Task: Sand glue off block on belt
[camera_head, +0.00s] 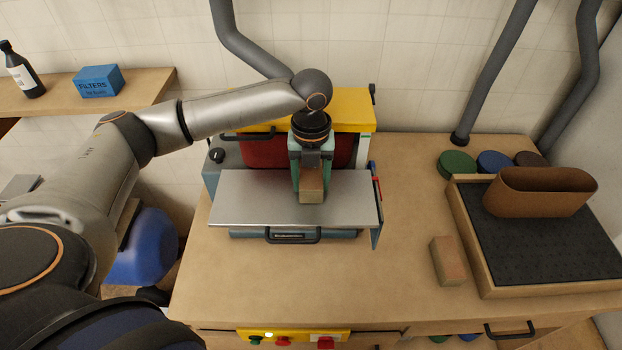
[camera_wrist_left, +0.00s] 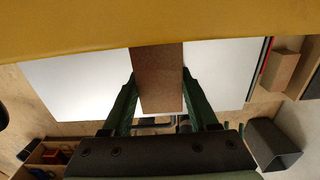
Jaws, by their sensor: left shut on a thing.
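My left gripper (camera_head: 311,180) points down over the metal table of the belt sander and is shut on a wooden block (camera_head: 311,190). In the left wrist view the block (camera_wrist_left: 157,80) sits between the two green fingers (camera_wrist_left: 157,88). The sander's red belt (camera_head: 268,152) stands upright behind the grey table (camera_head: 250,200), under a yellow housing (camera_head: 345,112). The block is close to the belt; I cannot tell whether they touch. No glue can be made out on the block's visible faces. My right gripper is not in view.
A second wooden block (camera_head: 448,261) lies on the bench to the right. Beside it is a black-topped tray (camera_head: 470,245) with a curved brown piece (camera_head: 540,192). Green (camera_head: 457,163) and blue (camera_head: 494,161) discs lie behind. A yellow switch panel (camera_head: 293,338) is on the bench front.

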